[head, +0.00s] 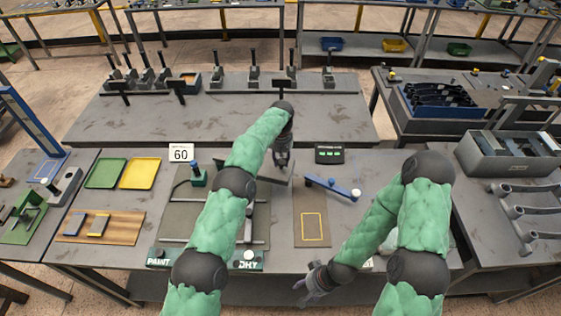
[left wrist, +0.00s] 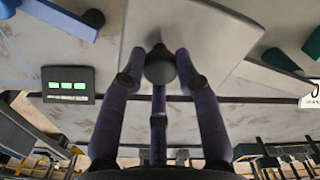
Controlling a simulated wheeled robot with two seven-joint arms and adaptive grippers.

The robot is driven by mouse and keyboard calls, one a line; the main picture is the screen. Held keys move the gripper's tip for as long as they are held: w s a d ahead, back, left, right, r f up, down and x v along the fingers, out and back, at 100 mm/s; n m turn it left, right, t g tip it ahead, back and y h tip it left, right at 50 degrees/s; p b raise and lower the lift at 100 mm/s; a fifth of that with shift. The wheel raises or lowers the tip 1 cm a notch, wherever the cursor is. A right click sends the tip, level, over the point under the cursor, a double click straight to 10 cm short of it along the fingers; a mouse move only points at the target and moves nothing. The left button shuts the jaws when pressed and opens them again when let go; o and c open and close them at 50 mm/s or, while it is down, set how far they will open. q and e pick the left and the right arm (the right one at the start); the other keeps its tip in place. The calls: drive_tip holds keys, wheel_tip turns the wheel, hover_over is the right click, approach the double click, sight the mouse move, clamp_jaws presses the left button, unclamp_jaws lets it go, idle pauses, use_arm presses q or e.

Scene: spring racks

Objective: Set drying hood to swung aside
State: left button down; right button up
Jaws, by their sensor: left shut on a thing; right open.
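The drying hood appears to be the grey flat panel (head: 270,181) behind my left arm in the head view. Much of it is hidden by that arm. In the left wrist view the panel (left wrist: 215,32) fills the top middle, with a dark round knob (left wrist: 160,67) at its edge. My left gripper (head: 281,158) is shut on this knob, its fingers (left wrist: 160,75) around it. A "DRY" label (head: 249,267) is at the table's front edge, beside a "PAINT" label (head: 160,262). My right gripper (head: 312,288) is open and empty near the front edge.
A blue lever (head: 328,186) with a white ball end lies right of the panel, near a box with green lights (head: 329,153). A mat with a yellow outline (head: 312,242) is in front. Green (head: 107,173) and yellow trays (head: 140,173) sit left, near a "60" sign (head: 181,153).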

use_arm(q)
drive_tip(key=shift+w, duration=0.15)
idle(0.3)
drive_tip(key=c, duration=0.9)
unclamp_jaws()
drive_tip(key=shift+r, duration=0.1)
drive_tip(key=shift+r, duration=3.65)
